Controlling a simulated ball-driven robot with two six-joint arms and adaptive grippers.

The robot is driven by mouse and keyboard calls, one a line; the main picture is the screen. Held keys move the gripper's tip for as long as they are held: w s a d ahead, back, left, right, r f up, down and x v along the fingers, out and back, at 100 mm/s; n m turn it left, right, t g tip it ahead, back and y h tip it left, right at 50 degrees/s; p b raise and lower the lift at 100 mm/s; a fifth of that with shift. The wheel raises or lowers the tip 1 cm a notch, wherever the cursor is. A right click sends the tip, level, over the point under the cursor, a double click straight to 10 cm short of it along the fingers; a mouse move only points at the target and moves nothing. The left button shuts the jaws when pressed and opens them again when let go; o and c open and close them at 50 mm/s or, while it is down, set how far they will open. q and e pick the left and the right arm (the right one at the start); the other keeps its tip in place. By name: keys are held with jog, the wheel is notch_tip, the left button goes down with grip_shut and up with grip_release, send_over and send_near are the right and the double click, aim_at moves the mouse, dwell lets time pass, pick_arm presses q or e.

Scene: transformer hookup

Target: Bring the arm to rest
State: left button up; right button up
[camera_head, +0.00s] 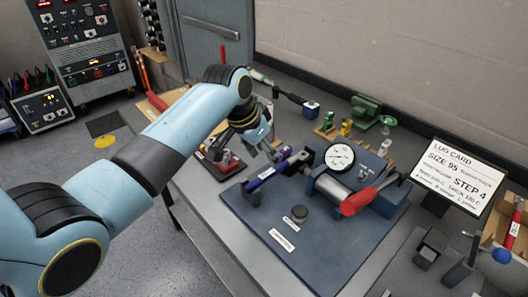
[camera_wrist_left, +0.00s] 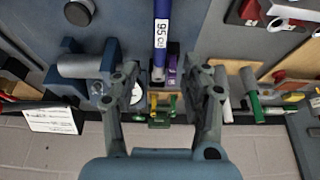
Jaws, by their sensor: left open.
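My left arm (camera_head: 185,120) reaches in from the left over the bench. My left gripper (camera_head: 266,143) is open above the far left of the blue press board (camera_head: 335,245). Its two fingers also show spread apart in the left wrist view (camera_wrist_left: 166,85), with nothing gripped between them. A blue cable (camera_head: 270,174) with a white label lies on the board just below the gripper. In the wrist view the cable (camera_wrist_left: 161,25) reads "95" and points between the fingers, apart from them. My right gripper is not in view.
A lug card (camera_head: 460,178) reading "SIZE 95" and "STEP 4" stands at right. A green tool (camera_head: 366,107) is by the wall. Floor at lower left is clear.

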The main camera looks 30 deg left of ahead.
pick_arm(q)
jog(key=shift+s+f, duration=0.1)
jog(key=shift+s, duration=0.1)
jog(key=s+a+r+n+y, duration=0.1)
jog(key=s+r, duration=0.3)
jog(key=s, duration=1.1)
jog(key=s+r+n+y, duration=0.1)
jog(key=s+r+n, duration=0.15)
jog(key=s, duration=1.15)
jog(key=s+a+f+g+b, duration=0.15)
jog(key=f+b, duration=0.55)
jog(key=f, duration=1.4)
jog(key=s+a+f+g+b, duration=0.15)
jog(key=f+b, duration=0.55)
jog(key=f, duration=1.4)
jog(key=s+f+b, duration=0.5)
jog(key=s+f, duration=0.4)
jog(key=f, duration=0.3)
jog(key=s+f+b, duration=0.5)
jog(key=s+f, duration=0.3)
jog(key=f, duration=0.4)
jog(key=shift+s+a+f, duration=0.25)
jog(key=shift+s+a, duration=0.15)
jog(key=shift+a, duration=0.05)
